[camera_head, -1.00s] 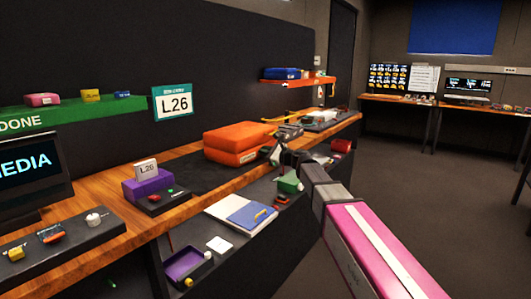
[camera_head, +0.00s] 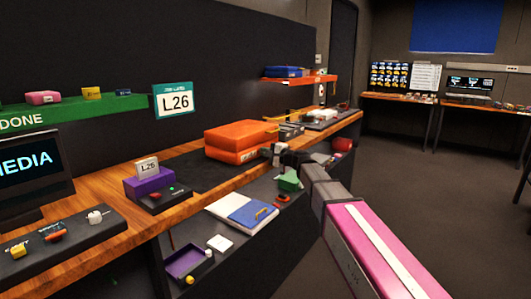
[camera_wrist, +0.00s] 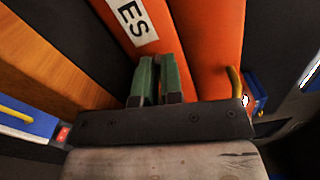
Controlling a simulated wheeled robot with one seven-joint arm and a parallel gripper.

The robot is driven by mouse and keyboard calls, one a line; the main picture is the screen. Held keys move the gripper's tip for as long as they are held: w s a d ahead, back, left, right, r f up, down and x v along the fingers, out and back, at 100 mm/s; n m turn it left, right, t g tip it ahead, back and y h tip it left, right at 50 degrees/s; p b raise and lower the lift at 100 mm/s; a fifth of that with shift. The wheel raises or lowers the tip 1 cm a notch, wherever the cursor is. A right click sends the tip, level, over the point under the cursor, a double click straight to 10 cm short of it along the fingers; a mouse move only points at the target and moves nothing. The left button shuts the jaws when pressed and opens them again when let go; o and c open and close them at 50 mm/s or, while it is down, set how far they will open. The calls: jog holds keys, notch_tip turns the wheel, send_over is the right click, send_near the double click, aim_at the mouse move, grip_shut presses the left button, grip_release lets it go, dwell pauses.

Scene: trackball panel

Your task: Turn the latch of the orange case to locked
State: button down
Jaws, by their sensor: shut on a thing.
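The orange case (camera_head: 236,137) lies closed on the wooden bench. Its front, with a white label, fills the upper wrist view (camera_wrist: 205,35). My gripper (camera_head: 270,151) is at the case's front right edge. In the wrist view its two greenish fingers (camera_wrist: 160,62) are close together against the case front, by the dark seam between the orange parts. They are shut on a small part there, which I take to be the latch. The fingers hide the latch, so I cannot tell its angle.
A yellow curved piece (camera_wrist: 235,82) is right of the fingers in the wrist view. A green block (camera_head: 289,180) and a white-and-blue folder (camera_head: 242,211) lie on the lower shelf. An orange shelf (camera_head: 300,80) is above the bench. The floor (camera_head: 400,165) at right is clear.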

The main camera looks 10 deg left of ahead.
jog(key=shift+f+n, duration=0.1)
jog(key=shift+n, duration=0.4)
jog(key=c, duration=1.3)
grip_release()
jog(key=shift+o, duration=0.2)
jog(key=v, duration=1)
jog(key=shift+s+d, duration=0.2)
jog(key=shift+d, duration=0.15)
